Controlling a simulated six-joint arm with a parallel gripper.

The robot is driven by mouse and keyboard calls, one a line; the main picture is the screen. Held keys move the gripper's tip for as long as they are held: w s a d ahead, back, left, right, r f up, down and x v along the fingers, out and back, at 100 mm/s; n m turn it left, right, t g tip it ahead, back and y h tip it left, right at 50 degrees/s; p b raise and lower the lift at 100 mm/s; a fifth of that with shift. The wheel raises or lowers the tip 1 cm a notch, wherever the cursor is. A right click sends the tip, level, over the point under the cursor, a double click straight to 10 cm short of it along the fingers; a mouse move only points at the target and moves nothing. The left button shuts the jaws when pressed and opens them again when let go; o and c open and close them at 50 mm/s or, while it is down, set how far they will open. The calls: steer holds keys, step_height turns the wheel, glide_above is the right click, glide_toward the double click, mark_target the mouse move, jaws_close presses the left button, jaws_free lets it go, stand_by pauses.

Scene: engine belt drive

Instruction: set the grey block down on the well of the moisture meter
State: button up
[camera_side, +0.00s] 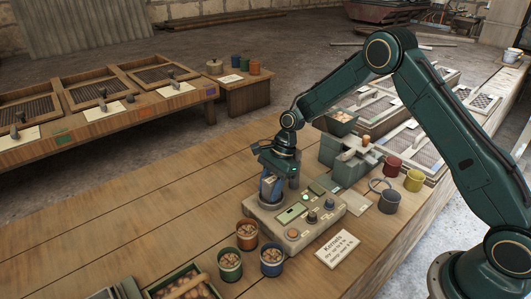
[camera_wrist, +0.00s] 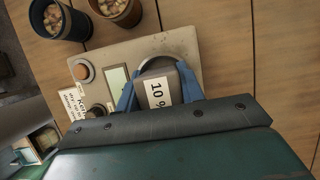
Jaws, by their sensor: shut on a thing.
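My gripper (camera_wrist: 158,95) has blue fingers shut on the grey block (camera_wrist: 157,72), whose white label reads "10 %" in the wrist view. The moisture meter (camera_wrist: 110,55) is a beige box with knobs and a greenish display. Its round well (camera_wrist: 170,44) shows partly past the block, which covers the rest. In the side view my gripper (camera_side: 271,187) points down over the left back part of the meter (camera_side: 293,234). The fingers mostly hide the block there, and I cannot tell whether it touches the well.
Cups of kernels, orange (camera_side: 247,235), green (camera_side: 230,265) and blue (camera_side: 271,260), stand close in front of the meter. A card (camera_side: 337,246) lies at its right. A grey-green machine (camera_side: 345,160) stands behind. The wooden bench to the left is clear.

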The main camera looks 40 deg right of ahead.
steer(key=shift+f, duration=0.5)
stand_by(0.5)
steer(key=o, duration=1.1)
steer(key=shift+c, duration=0.2)
steer(key=c, duration=0.4)
steer(key=shift+o, duration=1)
steer(key=shift+r, duration=0.1)
